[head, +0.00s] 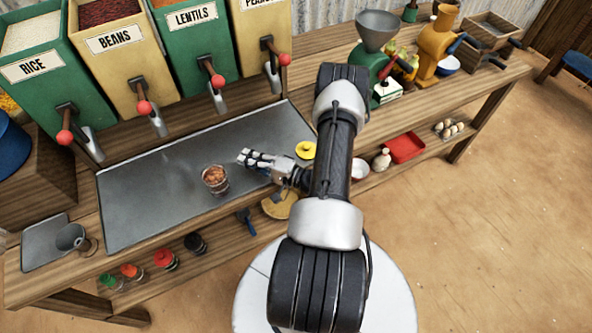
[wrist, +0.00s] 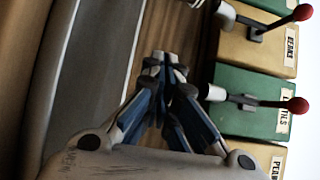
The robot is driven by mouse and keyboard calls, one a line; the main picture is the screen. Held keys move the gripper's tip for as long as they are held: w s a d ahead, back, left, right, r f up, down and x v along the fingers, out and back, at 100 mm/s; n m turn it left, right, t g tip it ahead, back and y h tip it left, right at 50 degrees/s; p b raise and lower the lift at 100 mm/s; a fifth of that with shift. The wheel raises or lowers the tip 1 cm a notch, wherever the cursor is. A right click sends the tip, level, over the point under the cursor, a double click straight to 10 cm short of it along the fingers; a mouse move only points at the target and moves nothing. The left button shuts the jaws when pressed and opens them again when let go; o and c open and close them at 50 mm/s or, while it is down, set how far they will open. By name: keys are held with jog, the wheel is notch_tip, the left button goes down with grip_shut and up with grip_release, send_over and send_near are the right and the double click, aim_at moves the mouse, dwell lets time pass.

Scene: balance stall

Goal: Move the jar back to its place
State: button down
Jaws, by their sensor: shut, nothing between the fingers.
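A small clear glass jar (head: 215,181) with brown contents stands upright and open on the grey metal tray (head: 150,205) on the counter. My gripper (head: 243,156) is a short way to the right of the jar and apart from it, above the tray. In the wrist view my gripper (wrist: 162,60) has its fingers together with nothing between them. The jar does not show in the wrist view.
Dispensers labelled rice (head: 38,65), beans (head: 113,38) and lentils (head: 195,16) line the back, their red-knobbed levers jutting over the tray. Lidded jars (head: 163,259) stand on the lower shelf. A metal funnel (head: 71,238) is at left. A yellow disc (head: 306,150) lies by my arm.

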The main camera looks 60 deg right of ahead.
jog(key=s+d+p, duration=0.1)
jog(key=s, duration=1.4)
jog(key=shift+s+d+p, duration=0.15)
jog(key=shift+d+p, duration=0.15)
jog(key=shift+p, duration=0.1)
